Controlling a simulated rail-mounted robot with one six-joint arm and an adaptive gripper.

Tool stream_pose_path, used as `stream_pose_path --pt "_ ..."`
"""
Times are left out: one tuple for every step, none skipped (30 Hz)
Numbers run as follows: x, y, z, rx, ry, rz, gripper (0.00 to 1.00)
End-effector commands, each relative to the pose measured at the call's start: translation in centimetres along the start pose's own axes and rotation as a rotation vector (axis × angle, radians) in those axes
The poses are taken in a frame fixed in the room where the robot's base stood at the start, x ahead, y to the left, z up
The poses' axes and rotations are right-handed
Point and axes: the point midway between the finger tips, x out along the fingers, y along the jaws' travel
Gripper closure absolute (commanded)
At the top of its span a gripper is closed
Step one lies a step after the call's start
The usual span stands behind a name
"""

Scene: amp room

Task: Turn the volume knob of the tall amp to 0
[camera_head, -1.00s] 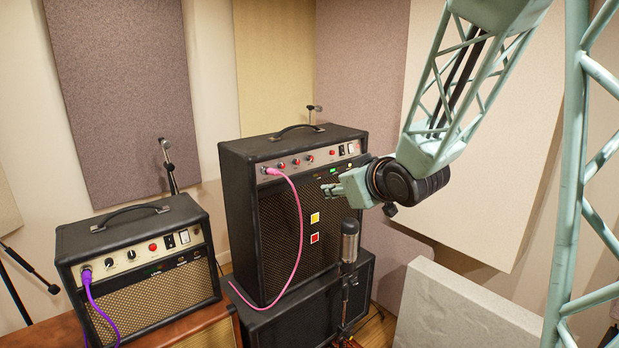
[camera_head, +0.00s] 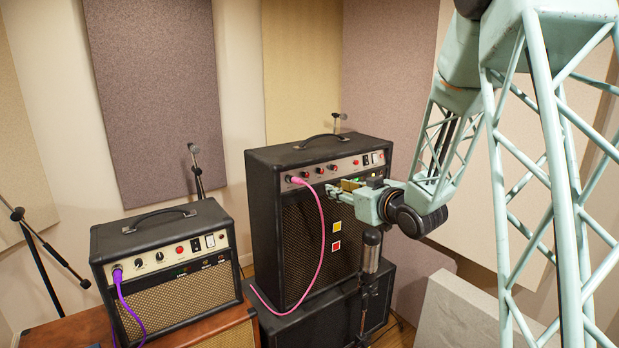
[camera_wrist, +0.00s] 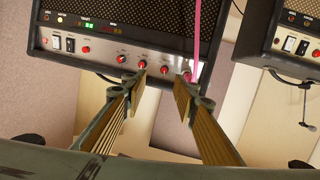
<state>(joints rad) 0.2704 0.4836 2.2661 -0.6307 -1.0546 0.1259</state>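The tall amp (camera_head: 262,215) is a black cabinet with a silver control panel along its upper front. In the wrist view the panel (camera_wrist: 105,48) appears upside down, with a row of red-capped knobs. One red knob (camera_wrist: 164,70) sits between and just beyond my fingertips. Another (camera_wrist: 142,65) is close to the left fingertip. Knob labels and pointer positions are too small to read. My gripper (camera_wrist: 161,82) is open and empty in front of the panel; whether it touches is unclear. In the head view my gripper (camera_head: 336,188) is at the panel's lower edge.
A pink cable (camera_head: 320,235) plugs into the tall amp's panel beside the knobs, near my right finger in the wrist view. A microphone (camera_head: 371,250) stands in front of the amp. A smaller amp (camera_head: 175,278) with a purple cable stands to the left.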

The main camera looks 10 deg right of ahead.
Motion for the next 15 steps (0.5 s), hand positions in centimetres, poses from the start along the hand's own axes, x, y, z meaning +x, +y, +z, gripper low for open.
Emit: stream_pose_path --pt "0.6 0.1 0.2 0.009 0.013 -0.007 0.73" --pt "0.9 0.1 0.3 0.014 0.021 -0.012 0.73" --pt "1.3 0.1 0.3 0.019 0.035 -0.018 0.73" --pt "1.6 0.1 0.4 0.024 0.044 -0.022 0.73" --pt "1.9 0.1 0.5 0.028 0.054 -0.027 0.73" --pt "2.2 0.2 0.5 0.034 0.067 -0.033 0.73" --pt "2.5 0.2 0.6 0.039 0.076 -0.039 0.73" --pt "2.8 0.1 0.7 0.043 0.085 -0.043 0.73" --pt "3.1 0.1 0.8 0.050 0.098 -0.050 0.73" --pt "3.3 0.1 0.9 0.056 0.107 -0.054 0.73" --pt "3.5 0.2 1.0 0.060 0.117 -0.059 0.73" --pt "3.8 0.2 1.1 0.067 0.129 -0.064 0.73" --pt "4.0 0.2 1.1 0.071 0.138 -0.068 0.73" --pt "4.2 0.2 1.2 0.075 0.145 -0.072 0.73" --pt "4.4 0.2 1.3 0.081 0.156 -0.076 0.73"
